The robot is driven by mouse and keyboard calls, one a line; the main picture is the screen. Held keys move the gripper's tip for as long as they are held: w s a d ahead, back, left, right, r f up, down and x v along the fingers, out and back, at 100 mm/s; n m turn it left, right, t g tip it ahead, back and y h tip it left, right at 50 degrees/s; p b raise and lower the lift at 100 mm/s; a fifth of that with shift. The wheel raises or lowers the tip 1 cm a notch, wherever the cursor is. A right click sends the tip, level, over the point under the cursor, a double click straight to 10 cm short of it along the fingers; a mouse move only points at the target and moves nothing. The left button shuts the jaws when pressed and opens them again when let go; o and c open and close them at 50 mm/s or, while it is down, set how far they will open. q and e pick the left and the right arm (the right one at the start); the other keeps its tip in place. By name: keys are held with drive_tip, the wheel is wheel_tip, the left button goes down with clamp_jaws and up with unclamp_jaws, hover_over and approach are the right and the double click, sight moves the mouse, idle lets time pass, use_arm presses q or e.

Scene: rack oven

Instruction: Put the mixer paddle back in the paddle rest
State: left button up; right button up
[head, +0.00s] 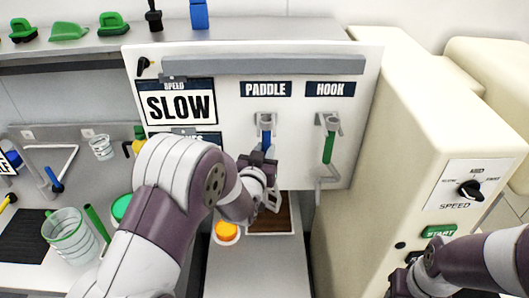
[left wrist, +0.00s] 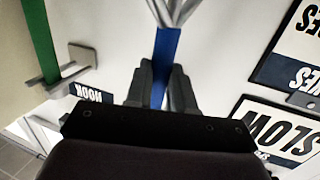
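The mixer paddle has a blue handle (head: 266,133) and a grey metal head (head: 273,198) hanging below it. The paddle rest (head: 265,118) is a grey bracket on the white panel under the PADDLE label (head: 265,89). The handle's upper end is at this rest; I cannot tell whether it is seated. My left gripper (head: 262,160) is around the handle just below the rest. In the left wrist view its fingers (left wrist: 160,88) close on both sides of the blue handle (left wrist: 163,60). My right gripper (head: 398,285) is at the lower right, its fingers unclear.
A green-handled hook (head: 328,148) hangs to the right under the HOOK label (head: 330,89). The cream mixer housing (head: 400,130) stands right of the panel. Below are a shelf (head: 255,265) and an orange-topped item (head: 227,231). A glass jug (head: 70,235) stands at left.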

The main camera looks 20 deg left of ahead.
use_arm(q)
drive_tip(key=o, duration=0.5)
drive_tip(key=shift+s, duration=0.15)
drive_tip(key=s+b, duration=0.1)
drive_tip(key=s, duration=0.3)
drive_tip(key=s+b, duration=0.1)
drive_tip(key=s, duration=0.3)
drive_tip(key=s+r+b, duration=0.1)
drive_tip(key=s, duration=0.3)
drive_tip(key=shift+s+d+r, duration=0.1)
drive_tip(key=shift+s, duration=0.1)
